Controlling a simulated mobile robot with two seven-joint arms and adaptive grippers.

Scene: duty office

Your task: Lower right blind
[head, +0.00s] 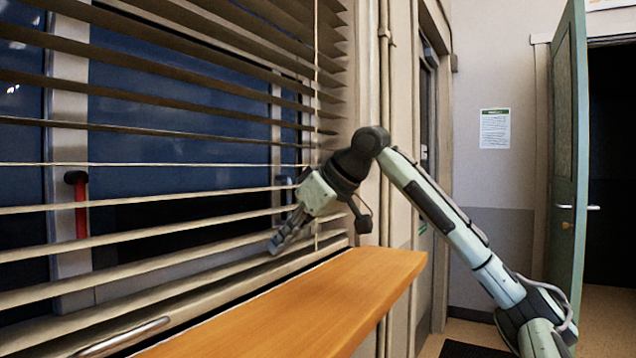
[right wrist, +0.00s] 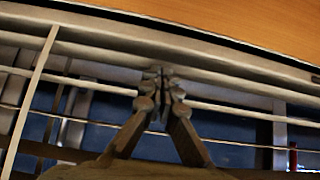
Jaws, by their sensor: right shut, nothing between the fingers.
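The blind (head: 200,172) has long horizontal tan slats across the window on the left of the head view. Its lower slats hang down to about the level of the wooden sill. My right gripper (head: 277,242) is in front of the lower slats near the blind's right end, pointing down and left. In the right wrist view, its fingers (right wrist: 162,82) are shut together with nothing between them, over the slats (right wrist: 230,108). I cannot tell whether the fingertips touch a slat. A thin vertical cord (head: 316,90) runs down near the blind's right end. My left gripper is out of view.
The orange wooden sill (head: 330,290) juts out below my right gripper. A silver bar (head: 125,337) lies near the bottom left. A red-and-black window handle (head: 80,205) shows behind the slats. An open green door (head: 566,150) stands at the right, with clear floor before it.

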